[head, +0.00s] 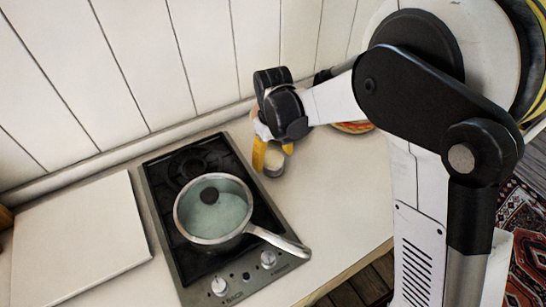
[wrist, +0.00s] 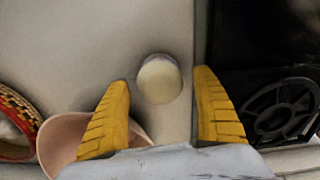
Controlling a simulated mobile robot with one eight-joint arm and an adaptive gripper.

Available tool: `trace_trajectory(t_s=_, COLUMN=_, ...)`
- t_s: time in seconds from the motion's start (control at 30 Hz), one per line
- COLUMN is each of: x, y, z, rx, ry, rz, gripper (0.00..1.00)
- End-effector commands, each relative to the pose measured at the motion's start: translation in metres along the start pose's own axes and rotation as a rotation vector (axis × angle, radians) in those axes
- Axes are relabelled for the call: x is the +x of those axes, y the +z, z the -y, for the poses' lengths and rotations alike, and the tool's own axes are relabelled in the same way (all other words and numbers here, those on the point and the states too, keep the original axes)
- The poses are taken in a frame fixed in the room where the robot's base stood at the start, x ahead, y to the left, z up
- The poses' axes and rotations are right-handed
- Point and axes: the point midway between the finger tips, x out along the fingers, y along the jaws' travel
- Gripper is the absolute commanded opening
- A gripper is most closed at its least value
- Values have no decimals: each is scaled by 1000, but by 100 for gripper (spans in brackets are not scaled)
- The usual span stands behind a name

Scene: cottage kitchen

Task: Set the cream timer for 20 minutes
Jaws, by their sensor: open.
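The cream timer (head: 274,163) stands on the pale counter just right of the cooktop's back corner in the head view. In the wrist view, the timer (wrist: 160,80) shows from above as a round cream top with a greyish rim. My gripper (head: 272,153) is above and around it, pointing down with yellow fingers. In the wrist view, my gripper (wrist: 163,84) is open, with one finger on each side of the timer and visible gaps on both sides. The timer's markings cannot be made out.
A black cooktop (head: 160,226) holds a lidded saucepan (head: 184,219) whose handle points right. A pale pink bowl (wrist: 62,138) and a red patterned dish (wrist: 27,102) lie left of the gripper in the wrist view. A white board (head: 75,245) lies left of the cooktop.

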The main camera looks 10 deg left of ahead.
Motion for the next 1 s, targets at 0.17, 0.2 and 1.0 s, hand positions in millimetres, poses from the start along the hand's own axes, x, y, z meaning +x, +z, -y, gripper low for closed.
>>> trace_trajectory(t_s=0.17, x=-23, y=0, z=0, rx=0, ry=0, rz=0, gripper=77)
trace_trajectory(t_s=0.2, x=-31, y=1, z=0, rx=0, ry=0, rz=0, gripper=77)
trace_trajectory(t_s=1.0, x=-119, y=0, z=0, rx=0, ry=0, rz=0, gripper=77)
